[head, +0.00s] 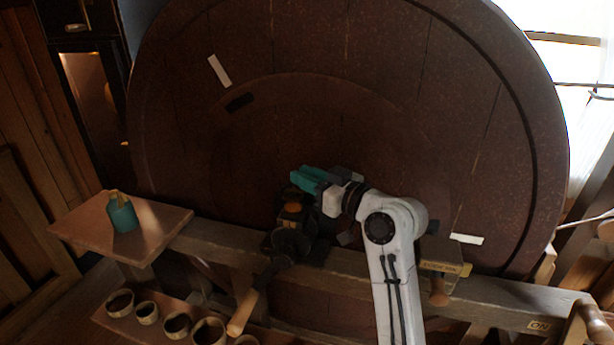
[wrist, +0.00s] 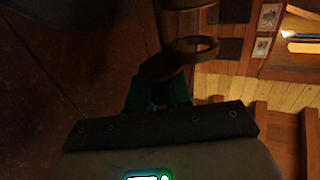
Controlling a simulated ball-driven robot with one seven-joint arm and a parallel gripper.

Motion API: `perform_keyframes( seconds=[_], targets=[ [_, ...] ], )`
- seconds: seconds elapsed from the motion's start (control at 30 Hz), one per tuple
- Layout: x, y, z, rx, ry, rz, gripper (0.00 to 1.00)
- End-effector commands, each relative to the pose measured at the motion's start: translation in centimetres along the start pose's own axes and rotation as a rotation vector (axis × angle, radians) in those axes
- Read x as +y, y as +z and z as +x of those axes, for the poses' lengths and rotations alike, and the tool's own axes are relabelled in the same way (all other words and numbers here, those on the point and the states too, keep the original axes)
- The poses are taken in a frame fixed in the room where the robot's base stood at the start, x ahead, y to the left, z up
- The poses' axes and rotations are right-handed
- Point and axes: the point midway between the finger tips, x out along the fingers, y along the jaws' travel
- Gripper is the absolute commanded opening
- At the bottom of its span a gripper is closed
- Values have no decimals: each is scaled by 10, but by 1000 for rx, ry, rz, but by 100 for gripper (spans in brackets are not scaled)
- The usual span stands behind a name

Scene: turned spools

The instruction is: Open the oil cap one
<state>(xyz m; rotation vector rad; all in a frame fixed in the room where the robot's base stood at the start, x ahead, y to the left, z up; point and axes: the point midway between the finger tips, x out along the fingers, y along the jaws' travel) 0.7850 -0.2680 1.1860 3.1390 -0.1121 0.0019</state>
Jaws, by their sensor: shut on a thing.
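A dark bearing block (head: 292,238) with brass-coloured parts on top sits on the wooden beam, in front of the big wheel. My gripper (head: 304,180) is at the top of this block, its teal fingers reaching in from the right. In the wrist view my gripper (wrist: 160,85) is shut on a small round brown piece, which I take to be the oil cap (wrist: 160,68). The cap shows as an orange-brown edge by the fingertips in the head view (head: 301,181). A brass-brown ring (wrist: 194,49) stands just beyond it. Which parts are joined is too dark to tell.
The big dark wheel (head: 300,110) stands close behind my gripper. A teal bottle (head: 123,216) stands on the left shelf (head: 170,222). Several round cups lie on a lower board (head: 108,318). A wooden handle (head: 243,313) sticks out below the block. The beam (head: 350,262) runs across.

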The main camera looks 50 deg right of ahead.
Motion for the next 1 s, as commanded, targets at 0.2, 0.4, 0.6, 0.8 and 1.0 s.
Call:
perform_keyframes(
  seconds=[0.2,0.4,0.6,0.8,1.0],
  targets=[
    [-2,0,1,0,-4,1,0],
    [-1,0,1,0,-3,1,31],
    [-1,0,0,-1,-2,1,43],
    [0,1,-1,-1,0,1,43],
    [0,3,-23,-1,2,-1,43]
  ],
)
